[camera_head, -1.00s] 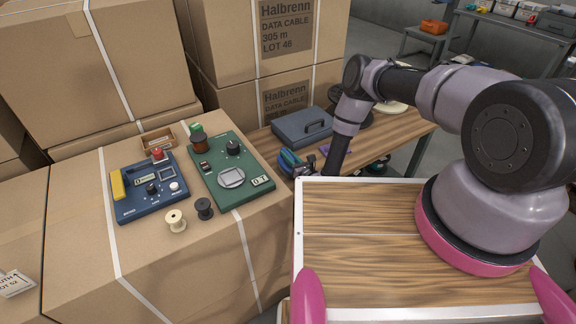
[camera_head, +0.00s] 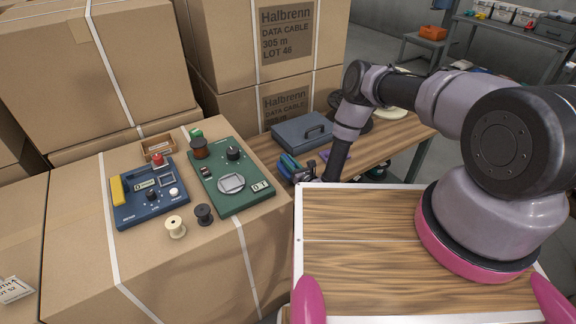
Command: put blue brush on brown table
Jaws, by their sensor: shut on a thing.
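My gripper (camera_head: 301,175) is at the near left end of the brown table (camera_head: 400,146), partly hidden behind the pale-edged wooden board in front. It is shut on a blue thing (camera_head: 288,163), which looks like the blue brush, though it is small and its shape is hard to make out. The blue thing shows just left of my gripper, near the table's left end and the edge of the cardboard box. I cannot tell whether it touches the table top.
A blue-grey case (camera_head: 302,132) stands on the table behind my gripper, with a purple item (camera_head: 324,154) near it. A cardboard box (camera_head: 185,270) at left bears a blue device (camera_head: 148,195), a green device (camera_head: 230,180) and several spools. Stacked boxes (camera_head: 225,60) rise behind.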

